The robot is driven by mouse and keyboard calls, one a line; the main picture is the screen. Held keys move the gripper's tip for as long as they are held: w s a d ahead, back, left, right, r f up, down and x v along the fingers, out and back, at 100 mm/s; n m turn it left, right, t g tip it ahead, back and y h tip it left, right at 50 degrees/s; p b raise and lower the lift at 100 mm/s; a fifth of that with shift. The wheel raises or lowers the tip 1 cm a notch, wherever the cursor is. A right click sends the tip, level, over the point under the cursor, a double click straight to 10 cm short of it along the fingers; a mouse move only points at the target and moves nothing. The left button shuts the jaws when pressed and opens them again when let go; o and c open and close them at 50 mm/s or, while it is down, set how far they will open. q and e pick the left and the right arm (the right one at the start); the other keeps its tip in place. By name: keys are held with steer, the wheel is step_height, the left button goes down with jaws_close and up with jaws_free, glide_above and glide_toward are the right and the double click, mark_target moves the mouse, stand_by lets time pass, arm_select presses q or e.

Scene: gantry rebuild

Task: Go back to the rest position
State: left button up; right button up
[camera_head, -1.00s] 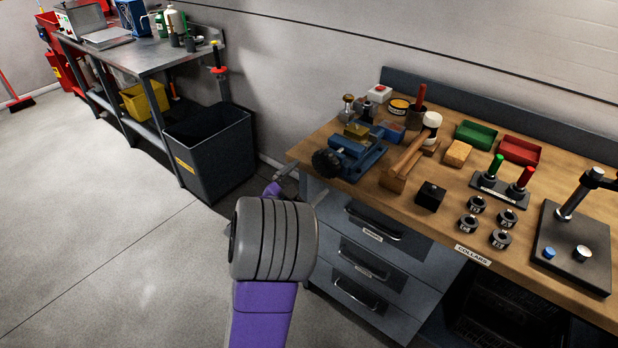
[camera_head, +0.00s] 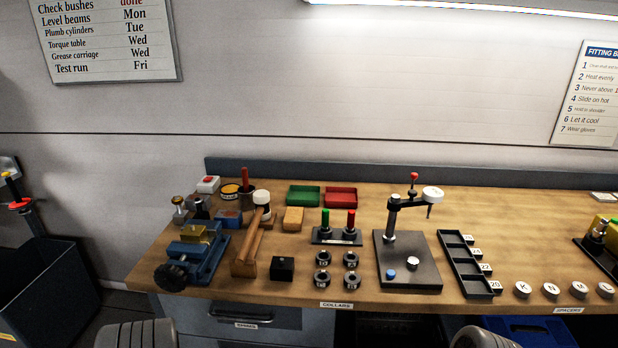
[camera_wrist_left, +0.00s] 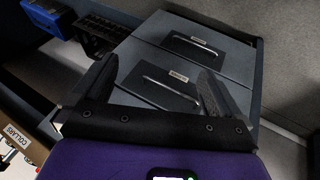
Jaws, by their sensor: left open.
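My left gripper (camera_wrist_left: 160,68) shows in the left wrist view. Its two dark fingers are wide apart with nothing between them. Grey drawers (camera_wrist_left: 185,50) with bar handles lie beyond the fingers, and I see no contact. In the head view, only rounded grey parts of my two arms show at the bottom edge, left and right of centre. Neither gripper shows in the head view.
The wooden bench (camera_head: 340,283) spans the head view, holding a blue vice (camera_head: 205,258), a mallet (camera_head: 247,245), black collars, an arbor press (camera_head: 408,262) and a slotted black tray (camera_head: 465,262). A dark bin (camera_head: 45,283) stands at left.

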arm_select(q)
steer(key=s+d+f+n+g+y+p, duration=0.1)
steer(key=s+d+f+g, duration=0.15)
steer(key=s, duration=0.45)
steer(key=s+d+f+n+g+y+p, duration=0.1)
steer(key=s+f+g+y+p, duration=0.1)
steer(key=s+f+g, duration=0.3)
steer(key=w+d+n+t+h+p, duration=0.1)
steer(key=d+t, duration=0.3)
steer(key=d, duration=0.4)
steer(key=shift+w+d+r+h+p, duration=0.25)
steer(key=shift+d+h+p, duration=0.15)
steer(key=shift+h, duration=0.1)
